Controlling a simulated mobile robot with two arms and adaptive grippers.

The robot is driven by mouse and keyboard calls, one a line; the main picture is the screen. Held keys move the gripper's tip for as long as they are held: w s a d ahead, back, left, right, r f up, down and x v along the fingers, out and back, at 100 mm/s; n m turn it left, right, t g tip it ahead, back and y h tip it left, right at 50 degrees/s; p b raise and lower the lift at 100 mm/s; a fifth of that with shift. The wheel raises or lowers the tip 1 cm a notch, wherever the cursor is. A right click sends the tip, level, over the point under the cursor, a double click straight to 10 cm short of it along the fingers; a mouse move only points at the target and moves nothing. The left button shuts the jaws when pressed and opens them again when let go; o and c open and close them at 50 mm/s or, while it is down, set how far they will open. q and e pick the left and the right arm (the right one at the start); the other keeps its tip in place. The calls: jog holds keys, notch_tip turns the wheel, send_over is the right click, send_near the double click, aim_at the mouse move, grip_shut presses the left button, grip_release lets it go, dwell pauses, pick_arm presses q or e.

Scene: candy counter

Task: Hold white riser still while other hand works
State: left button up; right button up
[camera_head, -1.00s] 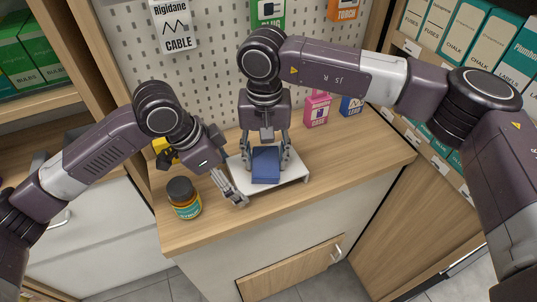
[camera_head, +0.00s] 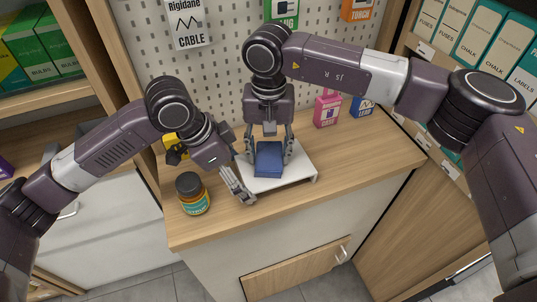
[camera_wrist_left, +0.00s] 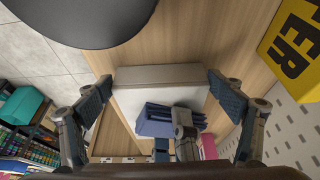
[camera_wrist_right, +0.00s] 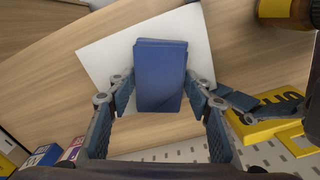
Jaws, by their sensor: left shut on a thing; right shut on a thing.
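The white riser (camera_head: 300,165) stands on the wooden counter; it also shows in the left wrist view (camera_wrist_left: 160,74) and right wrist view (camera_wrist_right: 105,60). My left gripper (camera_head: 238,172) is shut on its left end, with one finger along each side; its fingers flank the riser in the left wrist view (camera_wrist_left: 162,95). A blue box (camera_head: 268,160) is over the riser, also in the right wrist view (camera_wrist_right: 160,75). My right gripper (camera_head: 269,150) points down and is shut on the box, a finger at each side. I cannot tell whether the box touches the riser.
A dark-lidded jar (camera_head: 193,195) stands left of the riser, near my left gripper. A yellow item (camera_head: 175,148) is behind my left arm. Pink (camera_head: 327,110) and blue (camera_head: 361,107) packages stand at the back. The counter right of the riser (camera_head: 365,150) is clear.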

aim_at(269, 166)
jog(key=shift+s, duration=1.5)
jog(key=shift+w, duration=1.1)
jog(key=shift+w+f, duration=0.1)
jog(key=shift+w, duration=0.4)
jog(key=shift+w+r, duration=0.1)
jog(key=shift+r, duration=1.45)
